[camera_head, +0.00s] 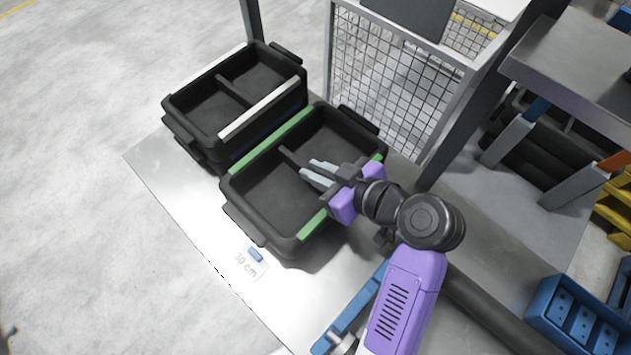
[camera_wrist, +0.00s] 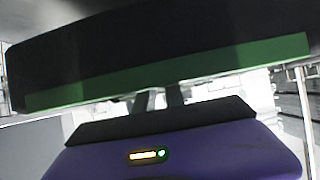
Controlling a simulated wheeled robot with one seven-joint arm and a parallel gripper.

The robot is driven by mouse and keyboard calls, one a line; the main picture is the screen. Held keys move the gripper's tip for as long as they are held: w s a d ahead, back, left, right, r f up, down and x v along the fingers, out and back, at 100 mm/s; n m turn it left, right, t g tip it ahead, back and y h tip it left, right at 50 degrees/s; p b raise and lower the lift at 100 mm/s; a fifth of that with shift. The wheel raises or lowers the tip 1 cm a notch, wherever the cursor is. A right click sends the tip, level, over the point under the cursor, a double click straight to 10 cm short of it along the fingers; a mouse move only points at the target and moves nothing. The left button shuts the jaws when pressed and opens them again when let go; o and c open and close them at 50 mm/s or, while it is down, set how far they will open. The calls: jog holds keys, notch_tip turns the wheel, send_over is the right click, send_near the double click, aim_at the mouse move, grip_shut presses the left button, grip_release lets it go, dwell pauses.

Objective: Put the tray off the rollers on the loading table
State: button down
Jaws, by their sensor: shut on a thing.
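A black two-compartment tray with green stripes (camera_head: 262,236) is over the light metal table (camera_head: 180,210), near its middle. Whether its underside touches the table is hard to tell. My gripper (camera_head: 312,174) reaches over the tray's right side, with its fingers near the central divider. It is shut on the tray, but the exact grip point is unclear. In the wrist view the tray's dark wall and green stripe (camera_wrist: 170,75) fill the area ahead of the fingers (camera_wrist: 160,98), whose tips are hidden. No rollers can be clearly made out.
A similar black tray with a white stripe (camera_head: 258,110) stands close behind on the left, apparently stacked on another. A mesh guard (camera_head: 385,75) is behind. A blue crate (camera_head: 570,315) is at lower right.

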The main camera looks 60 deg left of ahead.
jog(key=shift+f, duration=2.85)
jog(key=shift+f, duration=0.2)
jog(key=c, duration=1.4)
grip_release()
jog(key=shift+r, duration=0.1)
jog(key=shift+r, duration=0.1)
jog(key=p+v, duration=0.4)
jog(key=v, duration=0.8)
jog(key=shift+p, duration=0.4)
